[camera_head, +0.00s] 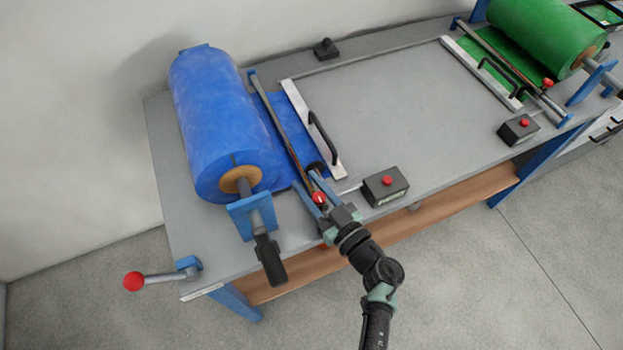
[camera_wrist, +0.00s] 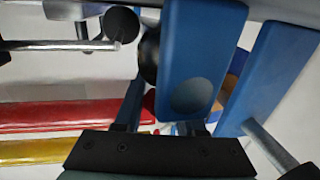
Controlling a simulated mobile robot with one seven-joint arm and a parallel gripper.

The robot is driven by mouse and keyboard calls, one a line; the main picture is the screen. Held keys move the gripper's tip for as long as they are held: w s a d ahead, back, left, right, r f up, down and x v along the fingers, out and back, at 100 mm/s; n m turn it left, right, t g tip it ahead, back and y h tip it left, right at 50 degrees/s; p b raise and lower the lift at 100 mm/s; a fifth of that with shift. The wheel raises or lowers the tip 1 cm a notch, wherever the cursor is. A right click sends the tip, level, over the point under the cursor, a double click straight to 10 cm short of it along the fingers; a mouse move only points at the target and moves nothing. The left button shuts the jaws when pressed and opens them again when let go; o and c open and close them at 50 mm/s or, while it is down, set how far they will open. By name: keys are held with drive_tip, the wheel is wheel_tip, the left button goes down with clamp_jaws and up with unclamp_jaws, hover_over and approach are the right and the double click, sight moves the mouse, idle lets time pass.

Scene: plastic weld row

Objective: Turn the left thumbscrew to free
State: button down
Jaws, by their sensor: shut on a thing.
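The left thumbscrew, a small red knob (camera_head: 320,198), is at the near end of the bar beside the blue film roll. My gripper (camera_head: 316,194) reaches it from the front right, with its blue fingers on either side of the knob. It is shut on the knob. In the wrist view a bit of red (camera_wrist: 150,103) shows between the finger bases, and a large blue part hides most of the rest. The knob's turn angle cannot be told.
The blue roll (camera_head: 219,120) and its black handle (camera_head: 268,260) are left of my gripper. A box with a red button (camera_head: 386,186) stands close on its right. A red-balled lever (camera_head: 133,281) juts out at the left. The middle of the tabletop (camera_head: 405,110) is clear.

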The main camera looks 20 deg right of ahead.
idle(0.3)
drive_tip(key=c, duration=0.5)
unclamp_jaws()
drive_tip(key=shift+s, duration=0.1)
drive_tip(key=v, duration=1.3)
drive_tip(key=shift+d+r, duration=0.1)
drive_tip(key=shift+d, duration=0.05)
